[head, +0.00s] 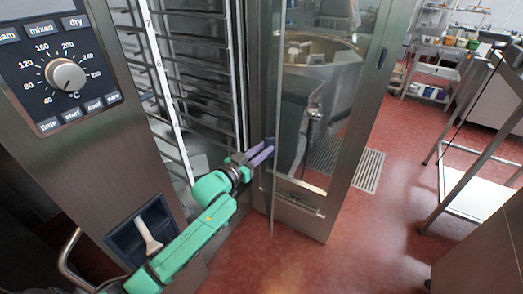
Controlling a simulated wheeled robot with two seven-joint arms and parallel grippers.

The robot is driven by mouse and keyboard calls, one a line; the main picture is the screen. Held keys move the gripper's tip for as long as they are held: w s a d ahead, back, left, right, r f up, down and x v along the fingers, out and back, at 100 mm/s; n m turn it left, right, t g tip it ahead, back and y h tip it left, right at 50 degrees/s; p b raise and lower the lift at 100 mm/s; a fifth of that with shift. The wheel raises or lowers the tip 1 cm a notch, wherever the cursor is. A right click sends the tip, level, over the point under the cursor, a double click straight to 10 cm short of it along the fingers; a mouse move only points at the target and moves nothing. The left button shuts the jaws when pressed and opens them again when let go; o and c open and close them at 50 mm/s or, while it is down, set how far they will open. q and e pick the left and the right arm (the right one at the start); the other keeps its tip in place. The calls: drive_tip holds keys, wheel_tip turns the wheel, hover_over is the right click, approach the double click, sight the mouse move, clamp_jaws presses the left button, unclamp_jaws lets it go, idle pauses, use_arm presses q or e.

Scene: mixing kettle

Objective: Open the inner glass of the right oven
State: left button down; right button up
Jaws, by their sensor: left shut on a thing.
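The right oven stands open, with its rack-lined cavity (200,75) at the centre left. Its door (345,205) is swung out to the right, with the inner glass (318,110) on the side facing me. The glass mirrors parts of the room. My left gripper (263,152) reaches in from the lower left and is shut at the near edge of the inner glass. The exact contact is small and partly hidden by the fingers. My right gripper is not in view.
The oven's control panel, with a temperature knob (66,75), is at the upper left. A floor grate (368,170) lies behind the door. A metal table (480,190) stands at the right, and shelves (437,60) stand at the back. Red floor (375,240) is clear between door and table.

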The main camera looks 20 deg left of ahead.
use_arm(q)
drive_tip(key=shift+w+a+r, duration=0.15)
drive_tip(key=shift+r, duration=0.25)
drive_tip(key=shift+w+a+r, duration=0.15)
drive_tip(key=shift+r, duration=0.2)
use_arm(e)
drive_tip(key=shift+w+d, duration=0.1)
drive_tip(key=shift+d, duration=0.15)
use_arm(q)
drive_tip(key=c, duration=0.9)
unclamp_jaws()
drive_tip(key=shift+w+a+f, duration=0.2)
drive_tip(key=shift+w+f, duration=0.05)
drive_tip(key=shift+f, duration=0.05)
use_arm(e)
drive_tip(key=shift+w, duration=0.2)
use_arm(q)
drive_tip(key=shift+f, duration=0.1)
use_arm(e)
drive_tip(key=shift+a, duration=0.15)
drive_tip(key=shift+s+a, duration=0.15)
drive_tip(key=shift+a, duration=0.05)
use_arm(q)
drive_tip(key=shift+s+f, duration=0.1)
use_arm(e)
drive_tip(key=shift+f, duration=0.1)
